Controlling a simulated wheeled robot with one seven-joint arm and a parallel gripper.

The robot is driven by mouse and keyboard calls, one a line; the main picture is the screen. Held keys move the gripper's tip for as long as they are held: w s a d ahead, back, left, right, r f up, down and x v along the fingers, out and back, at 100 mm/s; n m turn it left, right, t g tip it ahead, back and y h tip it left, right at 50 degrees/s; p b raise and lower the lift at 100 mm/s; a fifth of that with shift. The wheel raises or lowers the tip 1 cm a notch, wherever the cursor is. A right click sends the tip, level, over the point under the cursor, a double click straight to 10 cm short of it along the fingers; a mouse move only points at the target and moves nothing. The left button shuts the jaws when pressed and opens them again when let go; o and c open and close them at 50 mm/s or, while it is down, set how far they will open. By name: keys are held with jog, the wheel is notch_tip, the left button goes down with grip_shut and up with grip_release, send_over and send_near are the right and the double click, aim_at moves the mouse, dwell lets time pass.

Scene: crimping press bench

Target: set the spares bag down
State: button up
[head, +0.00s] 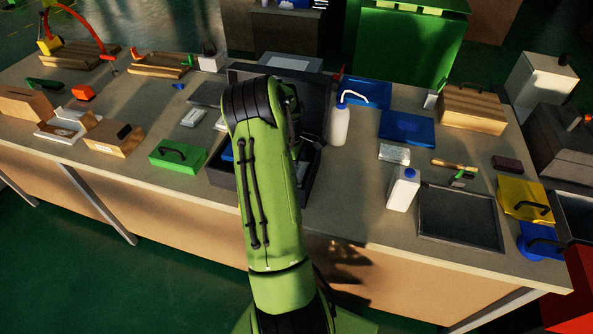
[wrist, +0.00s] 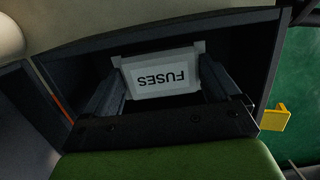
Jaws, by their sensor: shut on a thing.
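The spares bag (wrist: 163,76) is a pale, see-through packet with a white label reading FUSES, upside down in the wrist view. My gripper (wrist: 162,84) is shut on it, with one dark finger on each side. The bag is over or inside a dark open-topped case (wrist: 170,28); I cannot tell whether it touches the bottom. In the head view the open dark case (head: 306,186) stands mid-bench, and my green arm hides the gripper and the bag.
A white bottle (head: 339,125) stands close to the case's right side. A green box (head: 178,156) is at its left. A white jug (head: 403,189) and a dark tray (head: 460,219) lie further right. A yellow part (wrist: 274,117) sits beside the case.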

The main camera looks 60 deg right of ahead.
jog(key=shift+f, duration=0.25)
jog(key=shift+f, duration=0.15)
jog(key=o, duration=0.9)
jog(key=shift+c, duration=0.2)
notch_tip(320, 180, up, 12)
jog(key=w+p, duration=0.2)
jog(key=p, duration=0.1)
jog(key=shift+a, duration=0.2)
